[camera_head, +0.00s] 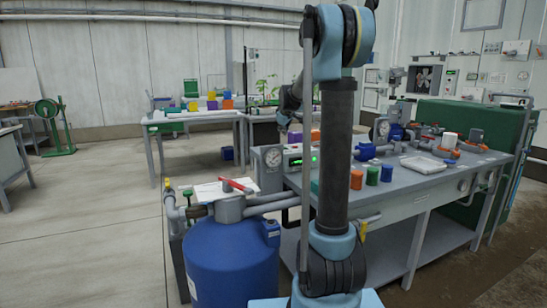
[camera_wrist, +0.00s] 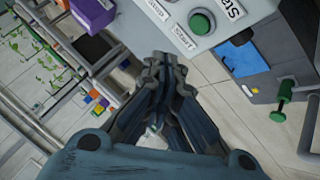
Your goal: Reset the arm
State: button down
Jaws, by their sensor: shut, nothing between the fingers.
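My arm stands upright in the middle of the head view and bends over at the top. My gripper (camera_head: 282,126) hangs behind the upper arm link, above the grey skid table (camera_head: 405,207) and near a control box with a green display (camera_head: 296,160). In the wrist view my gripper (camera_wrist: 165,62) points forward with its fingers together and nothing between them. Beyond the fingertips is a light panel with a green button (camera_wrist: 201,22) and labels, one reading START. I cannot tell how far the fingertips are from the panel.
Orange, green and blue caps (camera_head: 372,176) and a white tray (camera_head: 424,165) are on the skid table. A bench with coloured bins (camera_head: 190,117) stands behind.

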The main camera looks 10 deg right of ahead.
jog(key=s+f+m+g, duration=0.2)
jog(key=s+f, duration=0.1)
jog(key=s, duration=1.2)
jog(key=s+f+m+g, duration=0.1)
jog(key=s+f+m, duration=0.15)
jog(key=s, duration=1.15)
jog(key=s+f+m+g, duration=0.1)
jog(key=s+f, duration=0.4)
jog(key=s, duration=0.4)
jog(key=s+f+m+g, duration=0.1)
jog(key=s+f, duration=0.5)
jog(key=s, duration=0.3)
jog(key=s+d+f+m+g, duration=0.1)
jog(key=s+f+m, duration=0.1)
jog(key=s+f, duration=0.3)
jog(key=s, duration=0.3)
jog(key=shift+s+f+g, duration=0.35)
jog(key=shift+s+g, duration=0.05)
jog(key=shift+w+f, duration=0.2)
jog(key=shift+w, duration=0.25)
